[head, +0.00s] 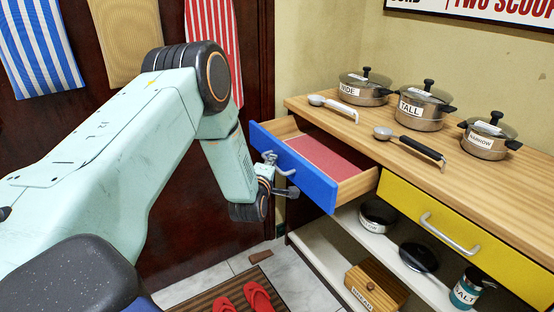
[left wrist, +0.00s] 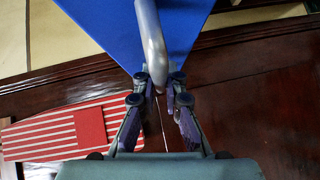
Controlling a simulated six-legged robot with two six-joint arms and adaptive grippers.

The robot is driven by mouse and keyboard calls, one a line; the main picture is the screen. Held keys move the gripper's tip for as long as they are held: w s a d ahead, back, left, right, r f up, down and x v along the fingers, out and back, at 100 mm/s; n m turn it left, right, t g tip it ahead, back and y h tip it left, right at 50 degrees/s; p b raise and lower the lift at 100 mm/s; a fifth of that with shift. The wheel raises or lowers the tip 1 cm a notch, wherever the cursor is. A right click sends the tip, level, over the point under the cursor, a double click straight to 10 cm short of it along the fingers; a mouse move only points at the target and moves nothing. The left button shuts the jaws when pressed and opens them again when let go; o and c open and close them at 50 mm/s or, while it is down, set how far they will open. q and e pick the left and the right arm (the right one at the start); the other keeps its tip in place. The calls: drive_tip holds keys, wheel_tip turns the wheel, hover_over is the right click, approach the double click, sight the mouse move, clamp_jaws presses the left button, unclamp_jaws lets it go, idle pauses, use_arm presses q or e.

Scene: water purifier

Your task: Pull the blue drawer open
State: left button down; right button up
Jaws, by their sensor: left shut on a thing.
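The blue drawer (head: 292,168) stands pulled out from the left half of the wooden counter, and its red-lined inside shows. My left gripper (head: 280,180) is at the drawer's front, shut on the curved grey handle (head: 284,168). In the left wrist view the handle (left wrist: 150,45) runs down from the blue drawer front (left wrist: 110,25) to between the fingertips of my left gripper (left wrist: 160,85). My right gripper is in neither view.
The yellow drawer (head: 455,225) beside it is closed. Several pots, including the one labelled TALL (head: 424,107), and two ladles stand on the counter top (head: 375,145). Below are a shelf with pans and a wooden box (head: 376,288). Red slippers (head: 257,297) lie on a floor mat.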

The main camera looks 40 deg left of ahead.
use_arm(q)
drive_tip(key=s+a+p, duration=0.3)
drive_tip(key=s+p, duration=0.1)
drive_tip(key=s, duration=0.5)
drive_tip(key=shift+a, duration=0.35)
drive_tip(key=c, duration=1.7)
unclamp_jaws()
drive_tip(key=v, duration=1.2)
drive_tip(key=shift+f, duration=0.1)
